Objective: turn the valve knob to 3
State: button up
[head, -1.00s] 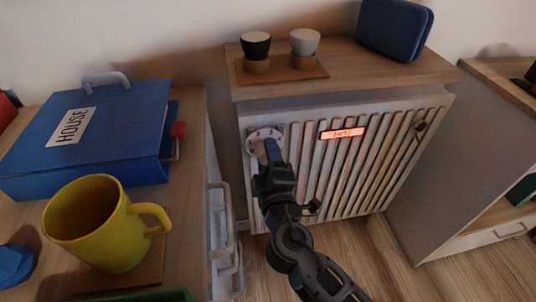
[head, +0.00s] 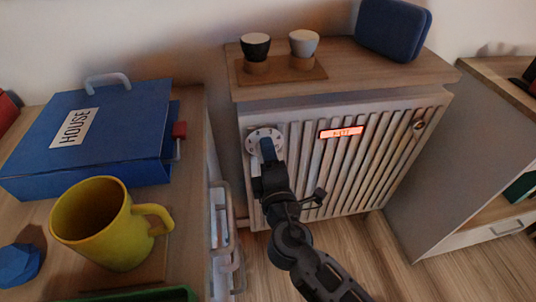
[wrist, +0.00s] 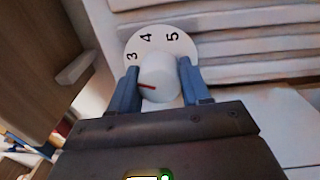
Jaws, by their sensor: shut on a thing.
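The white valve knob (wrist: 158,78) sits at the centre of a white round dial (wrist: 160,43) on the radiator front. The numerals 3, 4 and 5 show on the dial in the wrist view. The knob's red mark points left, below the 3, toward the left finger. My gripper (wrist: 160,88) has its two blue fingers on either side of the knob, shut on it. In the head view the dial (head: 256,135) shows at the radiator's upper left, and my gripper (head: 268,150) covers the knob there.
Two cups stand on the shelf (head: 345,80) above. At left, a desk bears a blue folder box (head: 110,130) and a yellow mug (head: 95,225).

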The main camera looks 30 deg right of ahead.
jog(key=o, duration=1.1)
jog(key=shift+c, duration=0.2)
jog(key=shift+s, duration=0.1)
jog(key=v, duration=0.7)
jog(key=shift+s+a, duration=0.2)
jog(key=shift+s, duration=0.1)
jog(key=shift+f, duration=0.1)
